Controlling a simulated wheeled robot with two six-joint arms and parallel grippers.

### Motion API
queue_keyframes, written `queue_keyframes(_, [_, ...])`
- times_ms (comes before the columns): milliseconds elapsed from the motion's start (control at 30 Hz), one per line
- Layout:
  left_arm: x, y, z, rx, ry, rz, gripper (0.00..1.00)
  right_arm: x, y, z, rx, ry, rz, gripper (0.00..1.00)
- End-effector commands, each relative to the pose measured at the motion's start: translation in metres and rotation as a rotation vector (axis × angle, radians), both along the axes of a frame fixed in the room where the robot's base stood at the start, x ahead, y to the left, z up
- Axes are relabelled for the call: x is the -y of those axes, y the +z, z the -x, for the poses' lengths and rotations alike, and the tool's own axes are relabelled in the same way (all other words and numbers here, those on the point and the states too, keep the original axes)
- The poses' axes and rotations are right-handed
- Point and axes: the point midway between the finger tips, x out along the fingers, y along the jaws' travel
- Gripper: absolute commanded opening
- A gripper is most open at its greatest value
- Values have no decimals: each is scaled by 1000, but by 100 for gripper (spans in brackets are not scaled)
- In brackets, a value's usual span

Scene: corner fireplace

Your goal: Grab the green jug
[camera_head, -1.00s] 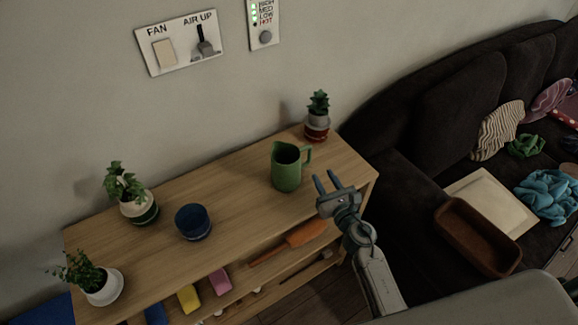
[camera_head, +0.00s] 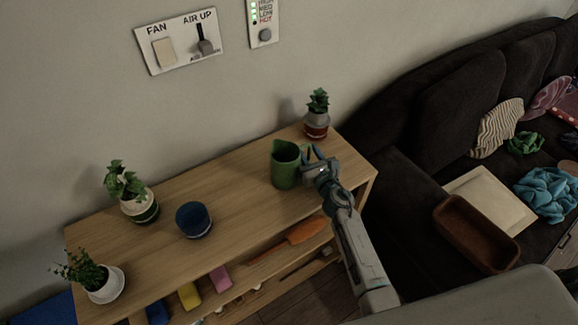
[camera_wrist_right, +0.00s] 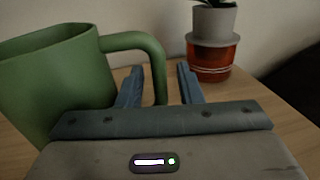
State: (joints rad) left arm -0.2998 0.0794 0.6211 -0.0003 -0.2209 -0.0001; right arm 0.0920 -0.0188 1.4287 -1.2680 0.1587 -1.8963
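The green jug (camera_head: 284,166) stands upright on the wooden shelf top, its handle facing right. In the right wrist view the jug (camera_wrist_right: 50,85) fills the left side, and its handle (camera_wrist_right: 152,62) curves down between my fingers. My right gripper (camera_head: 312,153) is at the jug's handle side. In the wrist view my right gripper (camera_wrist_right: 158,86) is open, one finger on each side of the handle's lower part, with gaps visible. I cannot tell whether either finger touches it. My left gripper is not in view.
The wooden shelf (camera_head: 240,205) is clear left of the jug up to a blue pot (camera_head: 193,220). A potted plant in a red-and-grey pot (camera_head: 316,122) stands behind the gripper, near the wall. Two more plants stand at the left. A dark sofa (camera_head: 400,180) is at the right.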

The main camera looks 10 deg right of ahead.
Motion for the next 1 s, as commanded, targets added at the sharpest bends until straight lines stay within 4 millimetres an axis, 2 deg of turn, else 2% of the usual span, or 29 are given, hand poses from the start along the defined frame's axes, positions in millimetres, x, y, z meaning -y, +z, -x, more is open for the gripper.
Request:
queue_keyframes(100, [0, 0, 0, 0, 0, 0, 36, 0, 0, 0, 0, 0, 0, 31])
queue_keyframes(267, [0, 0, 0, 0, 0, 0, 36, 0, 0, 1, 0, 0, 0, 0])
queue_keyframes(767, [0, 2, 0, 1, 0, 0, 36, 0, 2, 0, 1, 0, -1, 0])
queue_keyframes(1000, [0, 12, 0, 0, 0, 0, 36, 0, 13, 0, 2, 0, -1, 0])
